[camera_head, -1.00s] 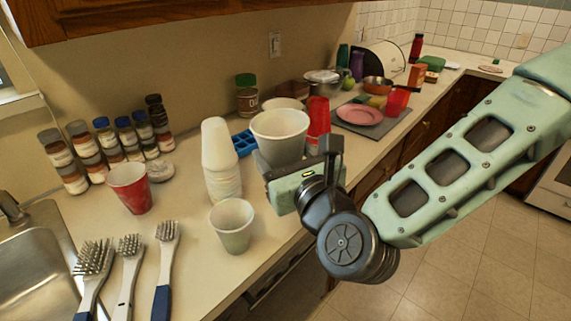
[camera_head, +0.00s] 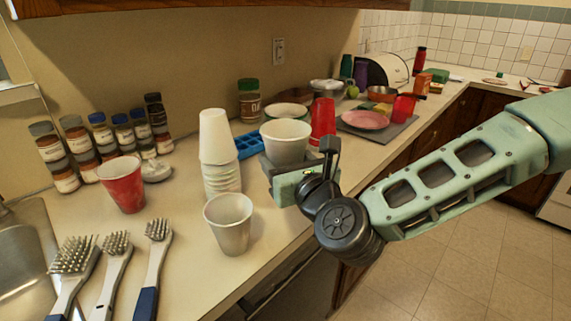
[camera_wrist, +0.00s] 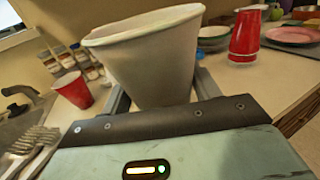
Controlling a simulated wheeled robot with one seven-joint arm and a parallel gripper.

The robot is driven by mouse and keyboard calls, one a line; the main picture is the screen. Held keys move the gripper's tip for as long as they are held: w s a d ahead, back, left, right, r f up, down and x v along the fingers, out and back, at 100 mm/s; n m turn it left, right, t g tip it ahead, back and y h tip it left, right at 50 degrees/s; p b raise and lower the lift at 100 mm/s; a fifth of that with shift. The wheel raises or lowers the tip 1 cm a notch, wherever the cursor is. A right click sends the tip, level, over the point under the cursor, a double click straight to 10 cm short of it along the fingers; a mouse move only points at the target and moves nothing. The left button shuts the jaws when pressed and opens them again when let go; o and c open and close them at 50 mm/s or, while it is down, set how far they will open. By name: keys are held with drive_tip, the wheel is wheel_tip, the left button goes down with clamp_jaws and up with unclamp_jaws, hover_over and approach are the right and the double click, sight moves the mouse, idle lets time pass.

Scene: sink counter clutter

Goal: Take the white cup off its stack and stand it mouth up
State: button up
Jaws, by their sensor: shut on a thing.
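My gripper (camera_head: 290,166) is shut on a white cup (camera_head: 286,142), mouth up and about upright. In the wrist view the white cup (camera_wrist: 150,60) sits between the two fingers, its mouth opening upward. Its base is hidden by the gripper, so I cannot tell whether it touches the counter. A stack of white cups (camera_head: 220,178) stands mouth down to the left of my gripper. A separate pale cup (camera_head: 229,225) stands mouth up on the counter in front of the stack.
A red cup (camera_head: 122,186), spice jars (camera_head: 100,135) and several brushes (camera_head: 112,272) are at left. A blue tray (camera_head: 250,145), a bowl (camera_head: 287,110) and a red tumbler (camera_head: 322,118) stand close behind the held cup. The counter (camera_head: 262,258) is bare at the front.

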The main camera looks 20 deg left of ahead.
drive_tip(key=b, duration=0.4)
hover_over(286, 216)
wheel_tip(286, 216, down, 4)
wheel_tip(286, 216, down, 6)
drive_tip(key=b, duration=0.5)
drive_tip(key=shift+w+a, duration=0.1)
drive_tip(key=shift+w, duration=0.05)
drive_tip(key=shift+f+b, duration=0.95)
drive_tip(key=shift+f, duration=0.05)
drive_tip(key=shift+f+b, duration=0.55)
drive_tip(key=o, duration=1)
drive_tip(key=shift+f, duration=0.1)
